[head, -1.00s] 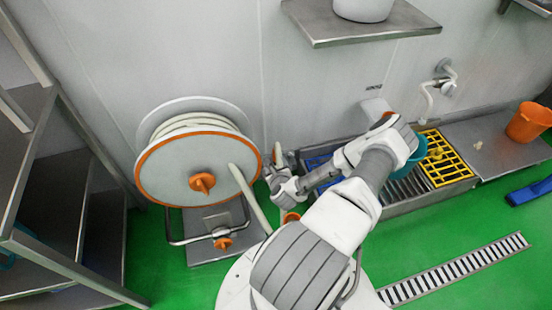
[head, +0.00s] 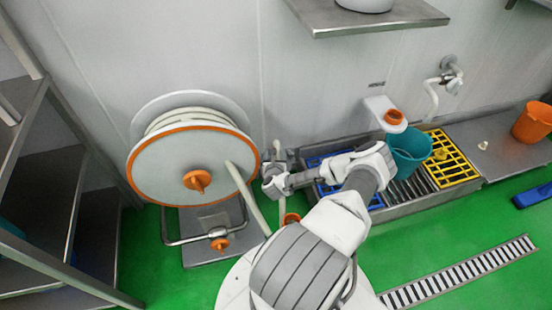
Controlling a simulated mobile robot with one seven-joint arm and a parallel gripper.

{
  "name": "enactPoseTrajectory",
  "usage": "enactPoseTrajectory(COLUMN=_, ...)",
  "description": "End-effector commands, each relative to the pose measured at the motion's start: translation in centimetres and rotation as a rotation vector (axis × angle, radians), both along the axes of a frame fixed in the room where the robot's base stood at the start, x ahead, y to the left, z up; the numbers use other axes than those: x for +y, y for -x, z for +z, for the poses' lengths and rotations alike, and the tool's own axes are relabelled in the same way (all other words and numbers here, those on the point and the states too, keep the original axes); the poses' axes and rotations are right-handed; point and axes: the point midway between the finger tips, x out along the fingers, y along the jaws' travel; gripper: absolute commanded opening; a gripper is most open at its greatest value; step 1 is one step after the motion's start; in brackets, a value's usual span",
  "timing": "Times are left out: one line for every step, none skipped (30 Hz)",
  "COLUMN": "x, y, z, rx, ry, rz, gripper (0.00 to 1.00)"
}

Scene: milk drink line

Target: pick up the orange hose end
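A pale hose (head: 247,192) comes off the white reel with the orange rim (head: 190,165) and runs down behind my base. A small round orange piece (head: 290,218) shows low beside my arm, partly hidden; I cannot tell for sure whether it is the hose end. My gripper (head: 268,174) is just right of the reel, above and left of that orange piece and apart from it in the picture. Its fingers are small and unclear, so I cannot tell whether they are open.
A metal drain trough with blue and yellow grates (head: 452,166) lies along the wall, with a teal bucket (head: 408,152) on it. An orange bucket (head: 532,122) stands at the right. A metal rack (head: 60,190) is at the left.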

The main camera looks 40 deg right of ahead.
Motion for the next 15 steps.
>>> enactPoseTrajectory(x=-0.5, y=-0.5, z=-0.4, rx=0.0, ry=0.002, rz=-0.001, gripper=0.67)
enactPoseTrajectory(x=-0.7, y=-0.6, z=-0.5, rx=0.0, ry=0.002, rz=-0.001, gripper=0.67)
enactPoseTrajectory(x=-0.9, y=-0.9, z=-0.6, rx=0.0, ry=0.001, rz=0.0, gripper=0.67)
enactPoseTrajectory(x=-1.0, y=-1.0, z=-0.6, rx=0.0, ry=0.001, rz=0.001, gripper=0.67)
enactPoseTrajectory(x=-1.0, y=-1.1, z=-0.7, rx=0.0, ry=0.0, rz=0.001, gripper=0.67)
enactPoseTrajectory(x=-1.2, y=-1.2, z=-0.7, rx=0.0, ry=0.0, rz=0.001, gripper=0.67)
enactPoseTrajectory(x=-1.3, y=-1.3, z=-0.8, rx=0.0, ry=0.001, rz=0.0, gripper=0.67)
enactPoseTrajectory(x=-1.5, y=-1.4, z=-0.9, rx=0.0, ry=0.001, rz=0.0, gripper=0.67)
enactPoseTrajectory(x=-1.8, y=-1.7, z=-1.1, rx=0.0, ry=0.002, rz=-0.001, gripper=0.67)
enactPoseTrajectory(x=-2.1, y=-1.9, z=-1.3, rx=0.0, ry=0.001, rz=0.0, gripper=0.67)
enactPoseTrajectory(x=-2.5, y=-2.2, z=-1.5, rx=0.0, ry=0.002, rz=-0.001, gripper=0.67)
enactPoseTrajectory(x=-2.9, y=-2.6, z=-1.7, rx=0.0, ry=0.003, rz=0.0, gripper=0.67)
enactPoseTrajectory(x=-3.2, y=-2.9, z=-1.9, rx=-0.001, ry=0.003, rz=0.001, gripper=0.67)
enactPoseTrajectory(x=-3.6, y=-3.2, z=-2.0, rx=-0.001, ry=0.003, rz=0.001, gripper=0.67)
enactPoseTrajectory(x=-3.9, y=-3.5, z=-2.2, rx=-0.001, ry=0.004, rz=0.0, gripper=0.67)
